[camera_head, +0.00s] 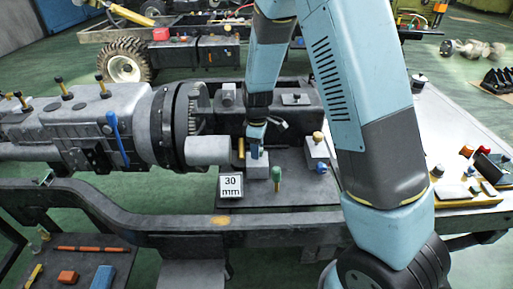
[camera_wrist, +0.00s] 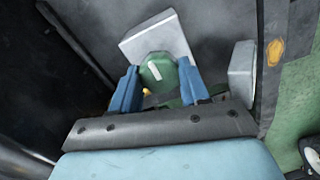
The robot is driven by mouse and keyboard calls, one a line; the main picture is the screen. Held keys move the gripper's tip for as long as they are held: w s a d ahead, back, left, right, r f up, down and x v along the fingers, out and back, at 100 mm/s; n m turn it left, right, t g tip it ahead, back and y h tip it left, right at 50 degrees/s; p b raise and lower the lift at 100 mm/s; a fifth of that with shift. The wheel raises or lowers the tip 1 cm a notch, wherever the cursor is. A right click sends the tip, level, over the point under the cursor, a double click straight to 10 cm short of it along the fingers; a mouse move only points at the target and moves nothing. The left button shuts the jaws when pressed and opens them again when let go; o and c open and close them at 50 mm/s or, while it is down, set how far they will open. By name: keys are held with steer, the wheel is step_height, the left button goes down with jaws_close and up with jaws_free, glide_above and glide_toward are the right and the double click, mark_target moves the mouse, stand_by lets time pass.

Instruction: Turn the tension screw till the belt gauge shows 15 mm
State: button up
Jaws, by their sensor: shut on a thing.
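The belt gauge (camera_head: 231,186) is a small white display on the bench and reads 30 mm. My gripper (camera_head: 256,152) points down over a small grey block (camera_head: 257,171) just right of and behind the gauge. In the wrist view, the blue fingers of my gripper (camera_wrist: 159,72) are shut on a round green knob (camera_wrist: 158,69) with a white mark, apparently the tension screw. The mark is tilted. A pale grey block (camera_wrist: 160,35) shows behind the knob. In the head view the fingers partly hide what they hold.
A green-topped post (camera_head: 276,174) stands close to the right of my gripper. A grey box with a brass knob (camera_head: 317,150) stands farther right. A large grey gearbox (camera_head: 90,125) fills the left. A table with coloured parts (camera_head: 470,185) is at the right.

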steer(key=shift+m, duration=0.3)
steer(key=m, duration=0.5)
steer(key=shift+w, duration=0.1)
steer(key=m, duration=0.6)
steer(key=shift+m, duration=0.4)
steer(key=m, duration=1.1)
steer(key=shift+r, duration=0.1)
steer(key=shift+m, duration=0.3)
steer(key=o, duration=1.1)
steer(key=shift+c, duration=0.2)
